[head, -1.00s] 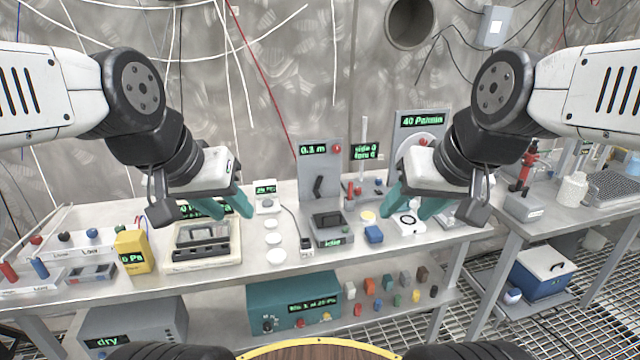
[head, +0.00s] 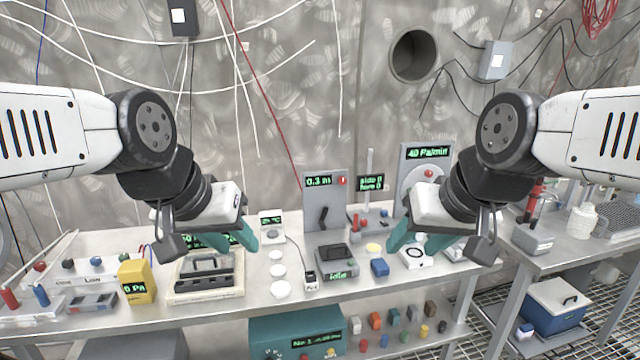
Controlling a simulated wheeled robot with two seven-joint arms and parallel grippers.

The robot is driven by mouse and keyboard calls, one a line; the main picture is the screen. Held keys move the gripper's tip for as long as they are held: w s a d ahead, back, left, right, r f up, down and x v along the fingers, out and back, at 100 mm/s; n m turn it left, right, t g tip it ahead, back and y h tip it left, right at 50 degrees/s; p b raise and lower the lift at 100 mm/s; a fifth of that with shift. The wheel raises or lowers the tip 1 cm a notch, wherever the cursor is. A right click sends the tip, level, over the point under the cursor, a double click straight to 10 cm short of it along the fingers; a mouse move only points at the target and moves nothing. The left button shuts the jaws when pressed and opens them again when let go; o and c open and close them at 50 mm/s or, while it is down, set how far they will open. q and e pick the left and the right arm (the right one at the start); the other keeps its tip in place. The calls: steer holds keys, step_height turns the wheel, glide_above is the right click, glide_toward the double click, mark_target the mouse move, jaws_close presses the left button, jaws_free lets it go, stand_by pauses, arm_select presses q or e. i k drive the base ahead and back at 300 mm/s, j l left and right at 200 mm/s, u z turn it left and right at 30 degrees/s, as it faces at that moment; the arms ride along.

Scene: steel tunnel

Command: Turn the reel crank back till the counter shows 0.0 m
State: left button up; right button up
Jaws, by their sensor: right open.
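The reel's grey upright panel (head: 339,193) stands at the back of the bench. Its small green counter (head: 318,182) appears to read 0.3 m. The black crank (head: 323,217) is on the panel's front, below the counter, and leans slightly. My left gripper (head: 232,237) has teal fingers and is open, in front of and left of the panel, apart from the crank. My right gripper (head: 418,240) is open and empty, to the right of the panel, partly in front of the dial stand (head: 412,165). Neither gripper touches the crank.
Free air lies between my grippers.

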mark_target(322, 225)
steer(key=i+j+z, duration=0.2)
steer(key=j, duration=0.15)
steer(key=j+z, duration=0.15)
steer(key=j, duration=0.15)
steer(key=i+j+z, duration=0.2)
steer(key=j, duration=0.2)
steer(key=j+z, duration=0.2)
steer(key=j, duration=0.15)
